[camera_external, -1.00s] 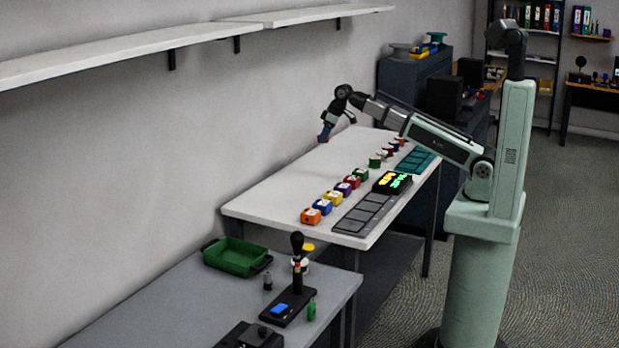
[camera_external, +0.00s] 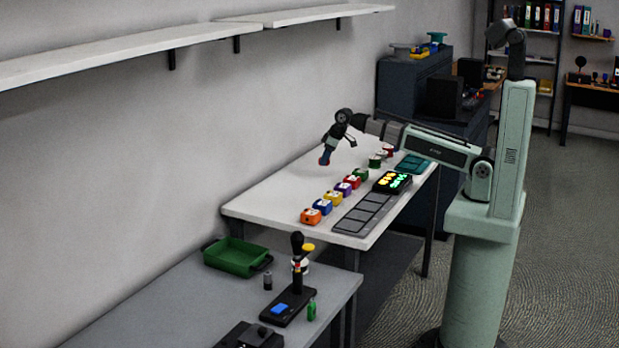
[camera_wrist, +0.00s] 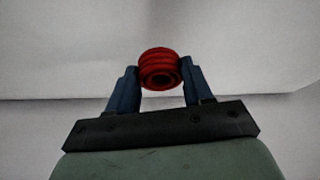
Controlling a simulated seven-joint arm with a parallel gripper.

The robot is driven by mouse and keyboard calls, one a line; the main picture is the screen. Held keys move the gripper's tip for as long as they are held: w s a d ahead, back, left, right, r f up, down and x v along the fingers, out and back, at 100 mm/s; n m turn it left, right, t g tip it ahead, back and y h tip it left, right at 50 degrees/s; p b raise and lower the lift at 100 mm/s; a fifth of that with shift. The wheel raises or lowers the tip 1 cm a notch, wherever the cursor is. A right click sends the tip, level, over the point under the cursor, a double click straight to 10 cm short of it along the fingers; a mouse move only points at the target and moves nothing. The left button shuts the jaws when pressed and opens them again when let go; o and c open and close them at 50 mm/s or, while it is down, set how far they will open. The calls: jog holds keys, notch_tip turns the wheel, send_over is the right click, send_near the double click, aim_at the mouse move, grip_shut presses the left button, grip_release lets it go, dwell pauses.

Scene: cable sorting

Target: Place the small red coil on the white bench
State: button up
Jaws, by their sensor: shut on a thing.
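The small red coil (camera_wrist: 160,69) is held between the two blue fingers of my gripper (camera_wrist: 158,82) in the wrist view, with its round opening facing the camera. In the external view, my gripper (camera_external: 325,157) is over the back part of the white bench (camera_external: 262,200), toward the wall. The coil shows there only as a small reddish spot at the fingertips. I cannot tell from this view how far it is above the bench top.
Several coloured blocks (camera_external: 333,198) stand in a row along the bench beside a grey tray (camera_external: 361,215). A lit display (camera_external: 392,182) and a teal tray (camera_external: 415,163) are further back. The bench's wall-side area is clear. A white shelf (camera_external: 120,55) hangs above.

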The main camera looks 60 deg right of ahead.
aim_at(326, 175)
jog(key=shift+f, duration=2.3)
jog(key=o, duration=1.2)
jog(key=shift+f, duration=0.1)
jog(key=shift+c, duration=0.2)
jog(key=v, duration=1.2)
